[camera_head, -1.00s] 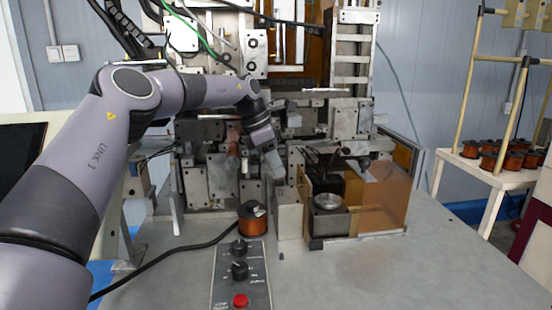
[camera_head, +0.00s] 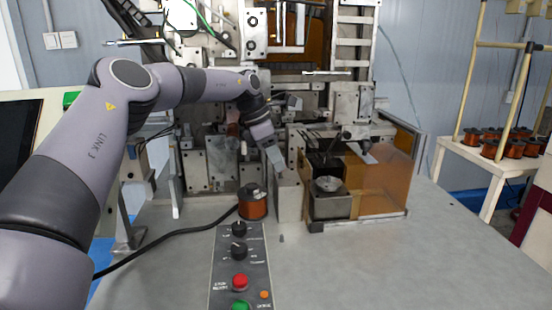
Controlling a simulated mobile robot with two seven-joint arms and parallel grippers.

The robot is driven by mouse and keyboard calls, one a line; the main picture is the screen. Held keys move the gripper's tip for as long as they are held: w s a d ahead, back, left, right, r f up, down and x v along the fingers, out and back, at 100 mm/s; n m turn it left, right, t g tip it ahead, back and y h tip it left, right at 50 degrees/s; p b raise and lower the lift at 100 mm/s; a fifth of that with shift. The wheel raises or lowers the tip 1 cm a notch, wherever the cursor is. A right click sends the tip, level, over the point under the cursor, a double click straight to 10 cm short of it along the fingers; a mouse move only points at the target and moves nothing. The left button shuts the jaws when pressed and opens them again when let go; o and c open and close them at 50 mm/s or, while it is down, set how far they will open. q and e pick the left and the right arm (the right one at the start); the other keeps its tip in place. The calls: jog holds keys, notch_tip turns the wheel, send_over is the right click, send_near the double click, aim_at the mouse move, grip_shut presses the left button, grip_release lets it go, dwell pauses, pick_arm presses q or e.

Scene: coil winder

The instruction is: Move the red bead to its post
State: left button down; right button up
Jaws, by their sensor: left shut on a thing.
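My left arm reaches in from the left, and its gripper (camera_head: 274,155) hangs in front of the coil winder (camera_head: 222,172), pointing down and to the right. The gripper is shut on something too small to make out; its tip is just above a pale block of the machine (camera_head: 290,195). I cannot make out the red bead or its post in this view; either may be hidden by the gripper or too small to see. My right gripper is not in view.
A copper wire spool (camera_head: 253,206) stands on the grey table (camera_head: 400,265), below the gripper. A control panel (camera_head: 240,260) with knobs and buttons is in front. The front right of the table is clear.

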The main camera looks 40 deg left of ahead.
pick_arm(q)
jog(key=shift+f, duration=0.2)
jog(key=shift+f+b, duration=0.65)
jog(key=shift+f, duration=0.2)
jog(key=c, duration=0.8)
grip_release()
jog(key=shift+c, duration=0.2)
jog(key=v, duration=0.7)
